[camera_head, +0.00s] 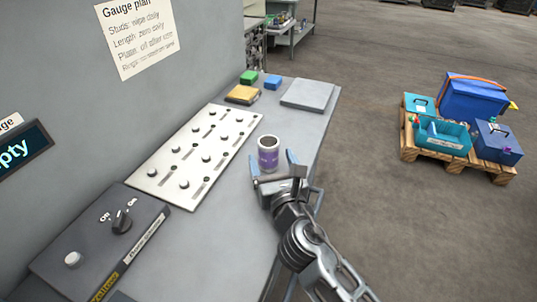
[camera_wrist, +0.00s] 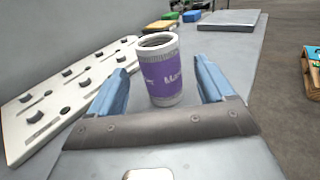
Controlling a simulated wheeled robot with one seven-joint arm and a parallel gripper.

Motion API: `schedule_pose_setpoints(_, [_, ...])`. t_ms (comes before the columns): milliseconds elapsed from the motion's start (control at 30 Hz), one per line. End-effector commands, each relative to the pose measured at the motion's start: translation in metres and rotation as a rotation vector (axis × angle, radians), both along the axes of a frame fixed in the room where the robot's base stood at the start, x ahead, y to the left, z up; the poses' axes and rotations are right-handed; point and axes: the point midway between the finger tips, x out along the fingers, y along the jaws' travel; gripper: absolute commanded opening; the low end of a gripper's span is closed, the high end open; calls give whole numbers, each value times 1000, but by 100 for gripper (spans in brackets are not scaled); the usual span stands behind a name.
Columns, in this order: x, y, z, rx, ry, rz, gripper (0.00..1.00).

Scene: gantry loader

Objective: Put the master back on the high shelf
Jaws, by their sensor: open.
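The master (camera_head: 267,155) is a grey metal cylinder with a purple printed band, standing upright on the grey bench. It also shows in the wrist view (camera_wrist: 161,72), where its hollow top is visible. My gripper (camera_head: 271,162) is low over the bench, with its blue fingers spread on either side of the master. In the wrist view my gripper (camera_wrist: 165,85) shows a clear gap between each finger and the master. The master stands between or just beyond the fingertips. No high shelf can be identified for certain in either view.
A white slotted plate with pegs (camera_head: 200,155) lies left of the master. A dark switch box (camera_head: 95,250) is at the near left. Yellow, green and blue blocks and a grey slab (camera_head: 308,95) lie at the far end. A loaded pallet (camera_head: 455,160) stands on the floor right.

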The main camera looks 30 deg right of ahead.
Motion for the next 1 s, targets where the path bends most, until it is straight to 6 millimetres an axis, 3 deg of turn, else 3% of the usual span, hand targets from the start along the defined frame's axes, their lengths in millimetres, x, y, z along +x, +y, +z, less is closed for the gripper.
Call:
schedule_pose_setpoints(300, [46, -15, 1, 1, -1, -1, 82])
schedule_pose_setpoints(667, [54, -18, 0, 0, 0, 0, 82])
schedule_pose_setpoints(1000, [54, -18, 0, 1, 0, 0, 50])
